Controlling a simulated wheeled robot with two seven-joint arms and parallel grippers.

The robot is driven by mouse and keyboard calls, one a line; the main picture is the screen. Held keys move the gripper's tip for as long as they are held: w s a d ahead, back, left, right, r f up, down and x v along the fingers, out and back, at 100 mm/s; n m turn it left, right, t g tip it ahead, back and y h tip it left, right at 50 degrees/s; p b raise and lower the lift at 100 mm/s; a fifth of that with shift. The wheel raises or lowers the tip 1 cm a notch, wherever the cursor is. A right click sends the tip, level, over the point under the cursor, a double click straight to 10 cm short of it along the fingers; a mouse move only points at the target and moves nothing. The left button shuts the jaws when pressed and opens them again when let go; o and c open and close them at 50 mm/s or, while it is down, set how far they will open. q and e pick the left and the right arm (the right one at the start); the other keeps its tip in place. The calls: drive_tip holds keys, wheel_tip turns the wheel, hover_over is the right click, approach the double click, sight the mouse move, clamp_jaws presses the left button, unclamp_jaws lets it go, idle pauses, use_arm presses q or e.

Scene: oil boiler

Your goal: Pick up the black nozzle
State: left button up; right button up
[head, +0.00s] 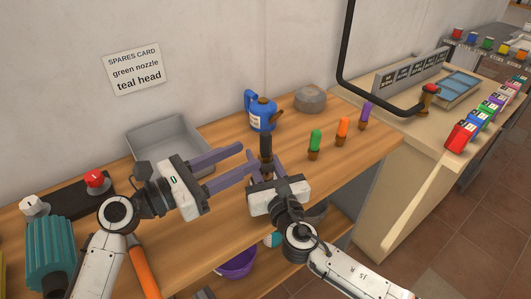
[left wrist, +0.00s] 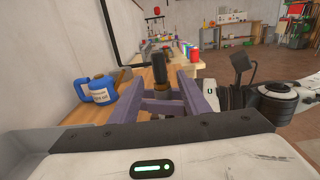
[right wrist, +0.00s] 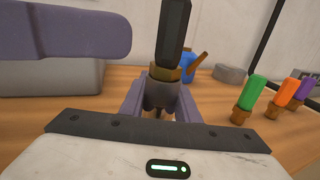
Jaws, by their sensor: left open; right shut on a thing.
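The black nozzle (head: 266,146) stands upright with a brass base, between my two grippers over the bench. My right gripper (head: 266,172) is shut on its brass lower part; the right wrist view shows the black nozzle (right wrist: 173,35) rising above the fingers (right wrist: 160,100). My left gripper (head: 248,158) is open, its fingers pointing toward the nozzle from the left. In the left wrist view the nozzle (left wrist: 160,68) shows at the far end, between the spread fingers (left wrist: 162,88). I cannot tell whether the left fingers touch it.
Green (head: 315,141), orange (head: 342,130) and purple (head: 365,115) nozzles stand on the wooden bench to the right. A blue oil can (head: 261,111) and grey round lump (head: 310,99) stand behind. A grey tray (head: 165,138) is at the left, near a red knob (head: 95,179).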

use_arm(q)
drive_tip(key=x, duration=1.1)
drive_tip(key=shift+f, duration=0.15)
drive_tip(key=shift+w+d, duration=0.1)
clamp_jaws()
wheel_tip(320, 180, up, 10)
use_arm(e)
drive_tip(key=o, duration=1.2)
drive_tip(key=shift+s, duration=0.1)
